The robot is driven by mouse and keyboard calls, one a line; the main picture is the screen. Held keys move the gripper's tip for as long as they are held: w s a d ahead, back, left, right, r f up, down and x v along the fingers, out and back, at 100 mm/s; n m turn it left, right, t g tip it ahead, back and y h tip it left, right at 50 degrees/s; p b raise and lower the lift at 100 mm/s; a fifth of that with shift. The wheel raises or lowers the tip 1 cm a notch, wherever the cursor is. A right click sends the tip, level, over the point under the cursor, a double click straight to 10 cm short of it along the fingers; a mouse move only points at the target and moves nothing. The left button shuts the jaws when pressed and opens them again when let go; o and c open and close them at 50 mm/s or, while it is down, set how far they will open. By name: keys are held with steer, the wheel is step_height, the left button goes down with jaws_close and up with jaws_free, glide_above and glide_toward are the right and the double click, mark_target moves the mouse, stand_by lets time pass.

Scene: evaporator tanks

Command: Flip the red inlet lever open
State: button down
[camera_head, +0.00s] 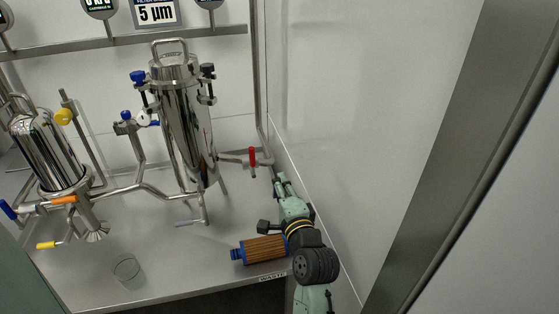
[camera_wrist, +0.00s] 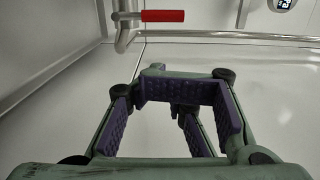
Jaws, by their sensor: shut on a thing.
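The red inlet lever (camera_head: 252,157) is on the pipe to the right of the tall steel tank (camera_head: 188,125). It points up and down in the head view. In the wrist view the red lever (camera_wrist: 163,16) lies level at the top, beyond my fingers and apart from them. My gripper (camera_head: 283,181) is low and to the right of the lever, near the right wall. Its purple-padded fingers fill the middle of the wrist view (camera_wrist: 182,92).
A brown filter cartridge (camera_head: 264,249) with blue ends lies on the steel bench near my arm. A clear glass (camera_head: 127,270) stands at front left. A smaller tank (camera_head: 47,150) is at far left. The white wall (camera_head: 345,130) is close on my right.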

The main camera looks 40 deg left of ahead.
mark_target(251, 158)
steer(key=p+x, duration=0.1)
steer(key=x, duration=0.9)
steer(key=shift+p, duration=0.35)
steer(key=shift+s+a+r+n+p, duration=0.25)
steer(key=shift+s+a+n, duration=0.1)
steer(key=shift+n, duration=0.4)
steer(key=shift+s+a+r+n+p, duration=0.2)
steer(key=shift+s+a+n, duration=0.15)
steer(key=shift+n, duration=0.4)
steer(key=shift+s, duration=0.1)
steer(key=shift+s+d, duration=0.1)
stand_by(1.3)
